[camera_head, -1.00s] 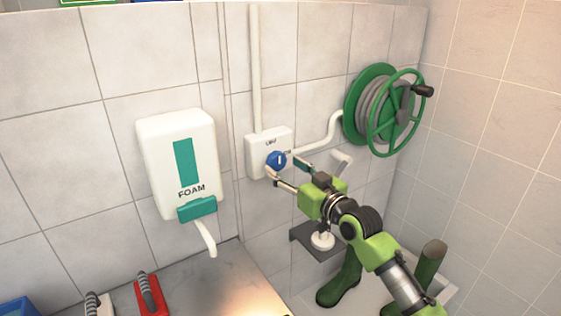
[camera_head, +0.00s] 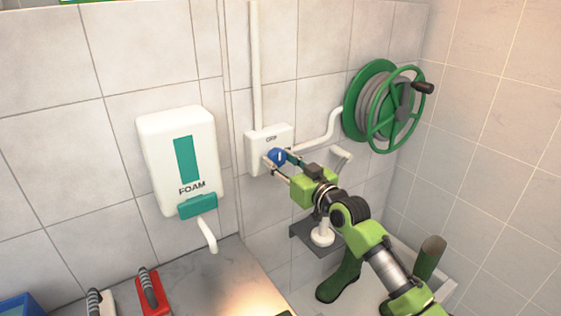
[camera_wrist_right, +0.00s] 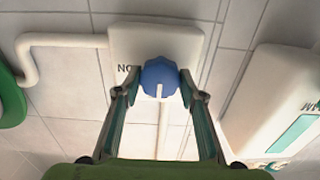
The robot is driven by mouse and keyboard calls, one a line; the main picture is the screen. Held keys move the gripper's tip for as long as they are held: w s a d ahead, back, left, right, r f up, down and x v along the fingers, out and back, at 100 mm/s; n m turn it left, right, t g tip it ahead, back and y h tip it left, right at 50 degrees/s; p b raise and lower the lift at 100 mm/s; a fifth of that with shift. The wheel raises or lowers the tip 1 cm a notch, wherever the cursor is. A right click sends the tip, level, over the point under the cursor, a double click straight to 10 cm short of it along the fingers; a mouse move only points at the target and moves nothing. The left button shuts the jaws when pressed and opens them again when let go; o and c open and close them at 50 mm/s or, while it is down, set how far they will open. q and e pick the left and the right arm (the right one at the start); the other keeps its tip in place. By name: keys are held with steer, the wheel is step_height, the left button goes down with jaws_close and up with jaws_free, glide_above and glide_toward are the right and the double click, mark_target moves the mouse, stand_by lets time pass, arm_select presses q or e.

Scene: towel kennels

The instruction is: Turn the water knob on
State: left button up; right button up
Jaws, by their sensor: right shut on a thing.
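The blue water knob (camera_head: 278,157) is on a white wall box (camera_head: 256,150) with pipes running to it. In the right wrist view the knob (camera_wrist_right: 160,78) sits between my fingertips, its white mark pointing toward the bottom of the picture. Letters show on the white box (camera_wrist_right: 122,45) beside it, partly hidden. My right gripper (camera_head: 280,162) is shut on the knob, one finger on each side; it also fills the lower right wrist view (camera_wrist_right: 160,85). My left gripper is not in view.
A white foam dispenser (camera_head: 183,160) hangs left of the box. A green hose reel (camera_head: 383,108) is on the wall to the right. Brushes with red (camera_head: 151,292) and white bodies stand on the grey surface below. Green boots (camera_head: 342,277) stand lower right.

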steer(key=m, duration=0.4)
steer(key=shift+m+p, duration=0.3)
steer(key=shift+p, duration=0.1)
steer(key=m+p, duration=0.1)
steer(key=m, duration=0.3)
steer(key=shift+m, duration=0.3)
steer(key=m+p, duration=0.1)
steer(key=m, duration=0.3)
steer(key=shift+m+p, duration=0.3)
steer(key=shift+p, duration=0.1)
steer(key=shift+m+p, duration=0.8)
steer(key=shift+m, duration=1.3)
steer(key=o, duration=1.1)
